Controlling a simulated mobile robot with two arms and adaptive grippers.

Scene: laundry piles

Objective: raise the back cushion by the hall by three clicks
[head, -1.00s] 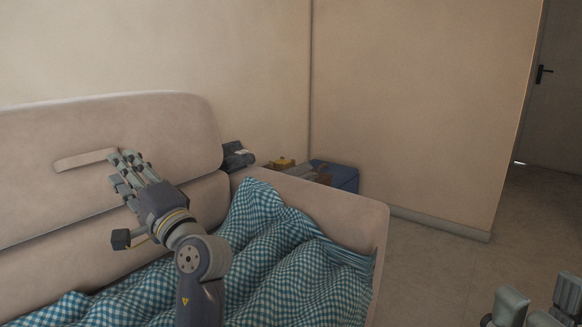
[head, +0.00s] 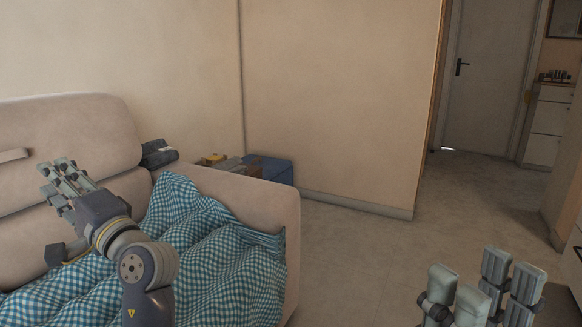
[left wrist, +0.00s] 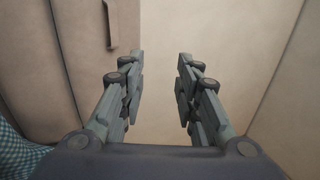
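The beige back cushion (head: 80,130) at the sofa's hall end is upright at the left of the head view. My right gripper (head: 480,285) is at bottom right, fingers apart and empty.
A blue checked cloth (head: 205,250) lies rumpled over the seat, up against the armrest (head: 245,190). A dark roll (head: 158,153) and a blue box (head: 270,169) are behind the armrest. Open floor (head: 370,255) leads right to a door (head: 490,75).

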